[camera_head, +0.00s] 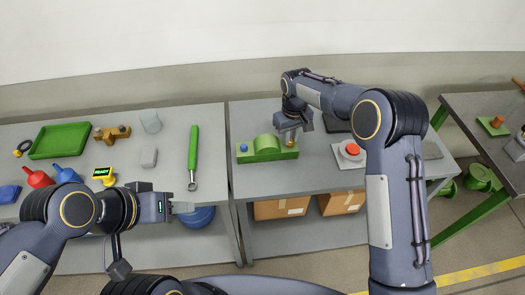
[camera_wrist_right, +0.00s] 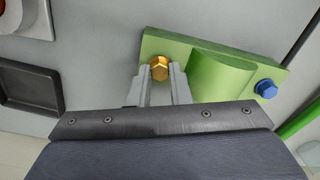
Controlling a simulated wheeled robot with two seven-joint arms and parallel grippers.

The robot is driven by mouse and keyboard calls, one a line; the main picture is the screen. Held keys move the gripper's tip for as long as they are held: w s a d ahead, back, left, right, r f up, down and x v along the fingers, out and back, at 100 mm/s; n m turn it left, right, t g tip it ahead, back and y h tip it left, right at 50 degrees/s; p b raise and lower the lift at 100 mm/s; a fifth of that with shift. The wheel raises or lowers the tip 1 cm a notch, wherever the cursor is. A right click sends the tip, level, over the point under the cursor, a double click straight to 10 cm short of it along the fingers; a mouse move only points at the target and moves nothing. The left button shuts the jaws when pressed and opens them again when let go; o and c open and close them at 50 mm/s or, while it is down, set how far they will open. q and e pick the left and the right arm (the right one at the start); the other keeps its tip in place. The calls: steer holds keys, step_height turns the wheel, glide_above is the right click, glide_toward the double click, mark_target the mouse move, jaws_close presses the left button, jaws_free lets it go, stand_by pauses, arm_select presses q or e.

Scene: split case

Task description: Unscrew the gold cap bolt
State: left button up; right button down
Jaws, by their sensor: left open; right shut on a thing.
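The gold cap bolt (camera_wrist_right: 160,68) has a hex head and sits at one end of the green split case (camera_wrist_right: 222,72) in the right wrist view. My right gripper (camera_wrist_right: 161,76) is shut on the gold bolt, with one finger on each side of its head. A blue bolt (camera_wrist_right: 266,88) sits at the other end of the case. In the head view the green case (camera_head: 264,150) lies on the right-hand table, and my right gripper (camera_head: 290,135) is over its right end. My left gripper (camera_head: 188,207) is open and empty by the front of the left-hand table.
A green-handled wrench (camera_head: 193,155) lies on the left table, near a green tray (camera_head: 60,140), funnels and small parts. A red button (camera_head: 352,149) on a white base stands right of the case. A dark tray (camera_wrist_right: 30,85) lies beyond it. Boxes (camera_head: 282,207) sit below.

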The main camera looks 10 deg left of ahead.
steer(key=shift+r+p, duration=1.4)
steer(key=shift+r, duration=0.8)
